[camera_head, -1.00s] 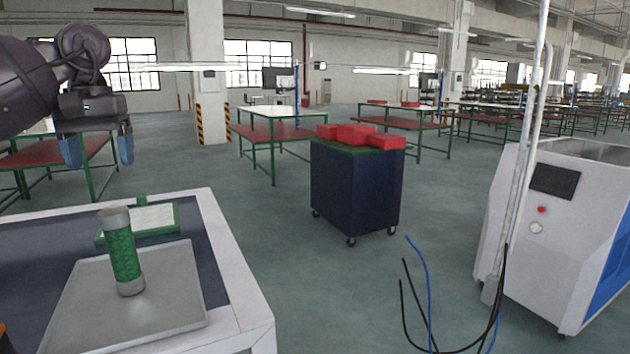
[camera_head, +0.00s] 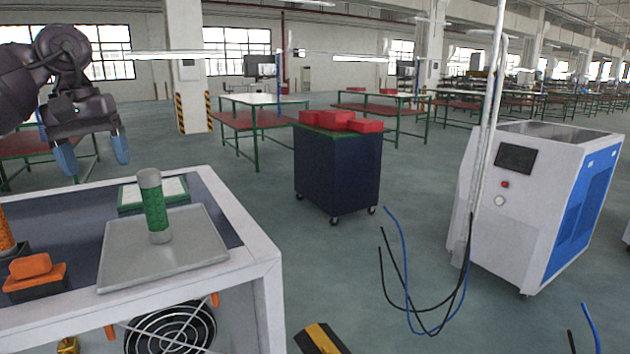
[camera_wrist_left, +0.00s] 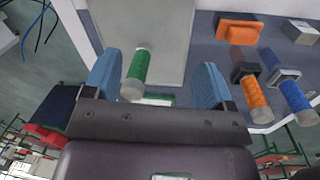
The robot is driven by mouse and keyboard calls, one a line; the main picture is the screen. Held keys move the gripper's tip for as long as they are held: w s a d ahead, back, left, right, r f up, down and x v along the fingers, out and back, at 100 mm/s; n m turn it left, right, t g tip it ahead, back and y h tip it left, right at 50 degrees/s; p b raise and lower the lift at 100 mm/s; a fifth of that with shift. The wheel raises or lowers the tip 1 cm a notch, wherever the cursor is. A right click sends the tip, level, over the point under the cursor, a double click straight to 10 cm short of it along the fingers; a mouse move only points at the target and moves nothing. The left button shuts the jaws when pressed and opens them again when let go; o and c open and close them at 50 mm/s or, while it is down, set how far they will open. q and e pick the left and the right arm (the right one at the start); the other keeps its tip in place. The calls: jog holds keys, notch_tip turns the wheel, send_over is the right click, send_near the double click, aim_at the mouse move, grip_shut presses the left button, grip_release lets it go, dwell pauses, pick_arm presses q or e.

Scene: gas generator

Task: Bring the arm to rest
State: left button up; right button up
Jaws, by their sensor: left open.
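My left gripper (camera_head: 95,155) hangs at the left of the head view, above and behind the workbench. Its two blue fingers are apart with nothing between them. In the left wrist view the open fingers (camera_wrist_left: 160,84) frame a green cylinder with grey ends (camera_wrist_left: 138,68), which stands beyond them. In the head view the green cylinder (camera_head: 155,208) stands upright on a grey plate (camera_head: 190,262) on the workbench, apart from the gripper. My right gripper is not in view.
The white-framed workbench (camera_head: 262,262) also holds an orange block (camera_head: 30,266). The left wrist view shows an orange cylinder (camera_wrist_left: 254,96) and a blue cylinder (camera_wrist_left: 292,97). A dark cart (camera_head: 337,175) with red boxes and a white machine (camera_head: 520,220) stand on the right.

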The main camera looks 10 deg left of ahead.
pick_arm(q)
jog(key=w+d+f+n+t+h, duration=0.1)
jog(key=d+f+n+t+h, duration=0.2)
jog(key=d+f+n+h, duration=0.45)
jog(key=w+d+f+n+t+h, duration=0.1)
jog(key=d+f+n+t+h, duration=0.4)
jog(key=d, duration=0.6)
jog(key=w+d+f+n+t+h, duration=0.1)
jog(key=d+f+n+h, duration=0.3)
jog(key=d+n, duration=0.45)
jog(key=s+a+f+n+t+y, duration=0.4)
jog(key=f+n+y, duration=0.45)
jog(key=n, duration=0.75)
jog(key=s+a+f+n+t+y, duration=0.25)
jog(key=a+f+n+y, duration=0.6)
jog(key=n, duration=0.85)
jog(key=s+d+f+n+g+y, duration=0.1)
jog(key=s+f+n+g, duration=0.5)
jog(key=s, duration=0.5)
jog(key=s+d+f+n+g+y, duration=0.1)
jog(key=s+f+n+g, duration=0.5)
jog(key=s, duration=0.5)
jog(key=w+f+t+h, duration=0.1)
jog(key=w+f+t, duration=0.6)
jog(key=f+t, duration=0.1)
jog(key=shift+w+a+f+m, duration=0.2)
jog(key=shift+w+f+m, duration=0.1)
jog(key=shift+f, duration=0.45)
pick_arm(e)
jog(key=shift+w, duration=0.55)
